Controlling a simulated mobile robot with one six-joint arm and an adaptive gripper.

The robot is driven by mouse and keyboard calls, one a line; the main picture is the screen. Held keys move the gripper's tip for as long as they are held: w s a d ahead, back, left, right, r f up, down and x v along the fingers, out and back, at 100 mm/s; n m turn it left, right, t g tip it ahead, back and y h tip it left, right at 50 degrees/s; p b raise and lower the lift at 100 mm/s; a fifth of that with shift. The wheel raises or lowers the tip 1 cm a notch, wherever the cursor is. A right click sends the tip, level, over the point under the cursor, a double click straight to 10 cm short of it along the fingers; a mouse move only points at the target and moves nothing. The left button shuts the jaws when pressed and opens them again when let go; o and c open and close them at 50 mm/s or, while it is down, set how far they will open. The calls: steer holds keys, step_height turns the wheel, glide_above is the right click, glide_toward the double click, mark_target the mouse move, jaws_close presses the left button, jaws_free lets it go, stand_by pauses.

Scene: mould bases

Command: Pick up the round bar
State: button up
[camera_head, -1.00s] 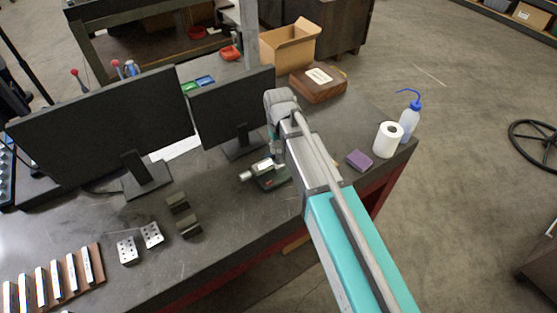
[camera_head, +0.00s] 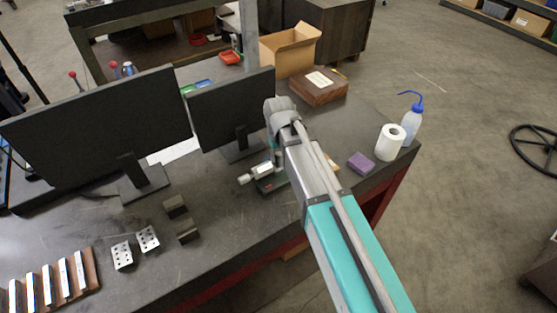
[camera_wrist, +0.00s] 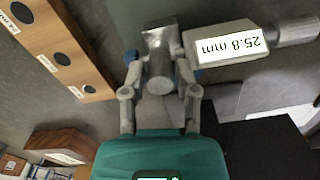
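A round metal bar (camera_wrist: 160,80) shows end-on between my gripper's fingers in the wrist view, by the grey metal holder of a measuring device. The device's display (camera_wrist: 226,48) reads 25.8 mm. In the head view the device (camera_head: 262,171) stands on the dark table, partly hidden by my arm. My gripper (camera_wrist: 160,66) has one finger on each side of the bar, and narrow gaps seem to show beside it. The bar cannot be made out in the head view.
A wooden block with labelled holes (camera_wrist: 62,48) lies close by on the left in the wrist view. Two monitors (camera_head: 95,130) stand at the back left. A purple block (camera_head: 361,163), paper roll (camera_head: 389,143) and bottle (camera_head: 412,124) are at the right edge.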

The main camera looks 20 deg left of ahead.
steer(key=shift+c, duration=0.2)
jaws_close()
steer(key=shift+r, duration=0.15)
step_height(320, 180, up, 2)
steer(key=shift+p, duration=1.15)
steer(key=s+d+r+p, duration=0.6)
steer(key=s+r+p, duration=0.4)
steer(key=s, duration=0.2)
steer(key=shift+s+d+r+p, duration=0.2)
steer(key=shift+d+r+p, duration=0.05)
steer(key=shift+r+p, duration=0.1)
